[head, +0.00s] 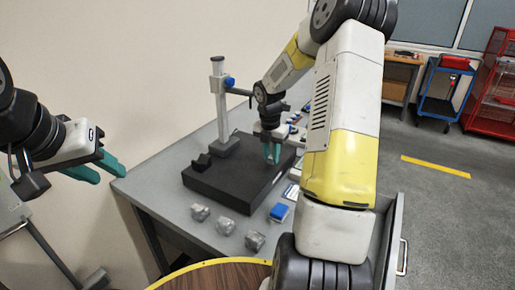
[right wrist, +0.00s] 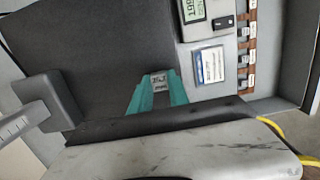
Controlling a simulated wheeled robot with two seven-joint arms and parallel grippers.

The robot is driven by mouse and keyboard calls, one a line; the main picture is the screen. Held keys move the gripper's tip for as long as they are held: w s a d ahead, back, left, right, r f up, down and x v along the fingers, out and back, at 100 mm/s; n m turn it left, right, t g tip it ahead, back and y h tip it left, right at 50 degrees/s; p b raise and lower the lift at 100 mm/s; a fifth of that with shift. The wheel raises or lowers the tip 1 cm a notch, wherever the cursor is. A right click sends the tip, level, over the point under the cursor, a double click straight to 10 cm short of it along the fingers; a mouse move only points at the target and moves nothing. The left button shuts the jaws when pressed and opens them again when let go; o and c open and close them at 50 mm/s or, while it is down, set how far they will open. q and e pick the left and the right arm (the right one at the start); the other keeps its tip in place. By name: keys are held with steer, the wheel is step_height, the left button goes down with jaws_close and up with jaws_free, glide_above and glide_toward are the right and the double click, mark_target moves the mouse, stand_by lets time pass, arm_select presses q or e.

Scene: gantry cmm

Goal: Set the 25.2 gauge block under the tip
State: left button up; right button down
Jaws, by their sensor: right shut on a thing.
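My right gripper (head: 272,155) is shut on a small grey gauge block (right wrist: 159,79) over the dark granite plate (head: 225,186). The block shows between the teal fingertips in the right wrist view (right wrist: 158,90); its printed label is too small to read surely. The stand's column (head: 220,110) rises from the plate's far edge, with a blue knob (head: 229,82) and a side arm. The tip is hidden behind my right arm in the head view. I cannot tell whether the block touches the plate.
A rack with labelled slots (right wrist: 247,45), a display unit (right wrist: 196,12) and a card (right wrist: 210,65) lie beside the plate. Metallic lumps (head: 228,224) and a blue item (head: 279,212) sit on the bench front. A round wooden table (head: 215,277) is nearest.

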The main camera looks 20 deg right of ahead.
mark_target(271, 157)
steer(key=shift+f, duration=0.55)
stand_by(0.4)
steer(key=c, duration=1.2)
jaws_free()
steer(key=shift+o, duration=0.4)
steer(key=o, duration=0.4)
steer(key=shift+c, duration=0.2)
steer(key=shift+r, duration=3.5)
